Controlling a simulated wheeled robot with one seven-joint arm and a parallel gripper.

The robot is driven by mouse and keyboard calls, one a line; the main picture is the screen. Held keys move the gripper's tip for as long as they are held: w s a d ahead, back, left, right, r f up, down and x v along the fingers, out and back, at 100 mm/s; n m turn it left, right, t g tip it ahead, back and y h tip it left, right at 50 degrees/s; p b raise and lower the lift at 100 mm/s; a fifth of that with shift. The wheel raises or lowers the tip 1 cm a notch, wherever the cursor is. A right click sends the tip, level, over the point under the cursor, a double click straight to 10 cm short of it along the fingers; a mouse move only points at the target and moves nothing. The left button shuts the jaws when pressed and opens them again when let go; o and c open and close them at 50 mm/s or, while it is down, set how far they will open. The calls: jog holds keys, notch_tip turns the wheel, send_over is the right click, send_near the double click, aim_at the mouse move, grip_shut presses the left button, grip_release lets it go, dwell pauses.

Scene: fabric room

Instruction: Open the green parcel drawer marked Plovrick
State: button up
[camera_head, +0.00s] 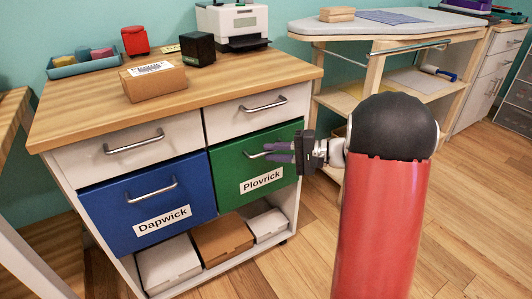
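The green parcel drawer (246,186) with the white Plovrick label (262,181) is at the right of the cabinet's lower drawer row. Its front looks flush with the cabinet. Its metal handle (254,155) is partly hidden by my gripper (270,152). My gripper reaches in from the right, its purple fingers at the right part of the handle. I cannot tell whether the fingers are closed on the handle or only beside it. The red column and black dome at the right are mine.
The blue drawer (118,214), marked Dapwick, is to the left. White drawers (90,158) are above. Boxes lie on the shelf below. The wooden top (220,84) holds a carton (160,86), a printer (236,18) and a tray (62,72). An ironing table (350,26) stands behind right.

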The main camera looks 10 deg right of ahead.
jog(key=shift+x, duration=1.2)
grip_shut()
jog(key=shift+f, duration=0.1)
